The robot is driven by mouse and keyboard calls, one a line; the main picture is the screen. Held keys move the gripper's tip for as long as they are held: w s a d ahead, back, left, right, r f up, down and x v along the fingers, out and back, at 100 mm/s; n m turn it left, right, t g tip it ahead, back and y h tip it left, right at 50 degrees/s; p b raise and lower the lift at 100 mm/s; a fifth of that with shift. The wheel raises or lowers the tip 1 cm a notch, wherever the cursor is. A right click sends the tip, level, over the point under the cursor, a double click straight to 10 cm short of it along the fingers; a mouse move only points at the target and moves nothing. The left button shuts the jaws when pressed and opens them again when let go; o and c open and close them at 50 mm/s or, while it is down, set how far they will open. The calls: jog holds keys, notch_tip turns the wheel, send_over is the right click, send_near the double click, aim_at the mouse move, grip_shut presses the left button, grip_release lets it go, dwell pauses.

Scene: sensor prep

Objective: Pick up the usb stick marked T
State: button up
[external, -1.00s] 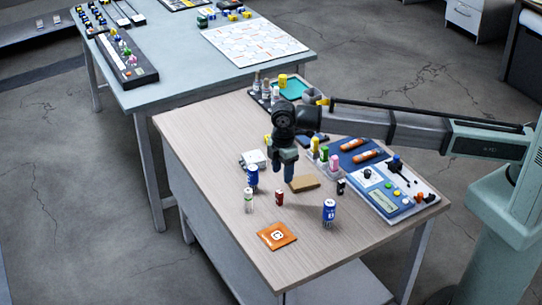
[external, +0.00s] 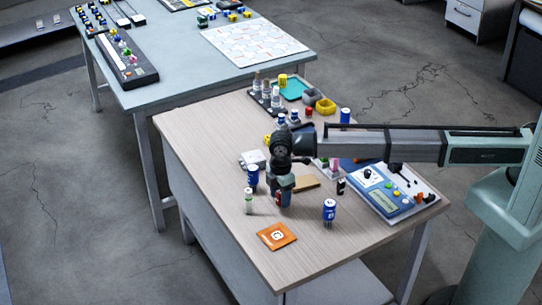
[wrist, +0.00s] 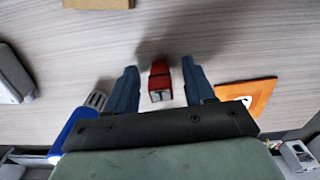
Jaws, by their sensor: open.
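A small red stick with a dark band (wrist: 159,82) stands between the two blue fingers of my gripper (wrist: 161,88) in the wrist view. The fingers are spread, with a gap on each side of the stick. No letter T can be read on it. In the external view my gripper (external: 281,201) is low over the wooden table and mostly hides the red stick.
An orange card (external: 277,236) lies in front of my gripper. A blue cylinder (external: 329,212) stands to the right, a white and green one (external: 248,201) and another blue one (external: 253,177) to the left. A tan block (external: 306,182) lies behind; a control panel (external: 388,193) is farther right.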

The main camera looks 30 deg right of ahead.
jog(key=shift+f, duration=0.4)
jog(key=shift+c, duration=0.3)
grip_shut()
jog(key=shift+r, duration=0.2)
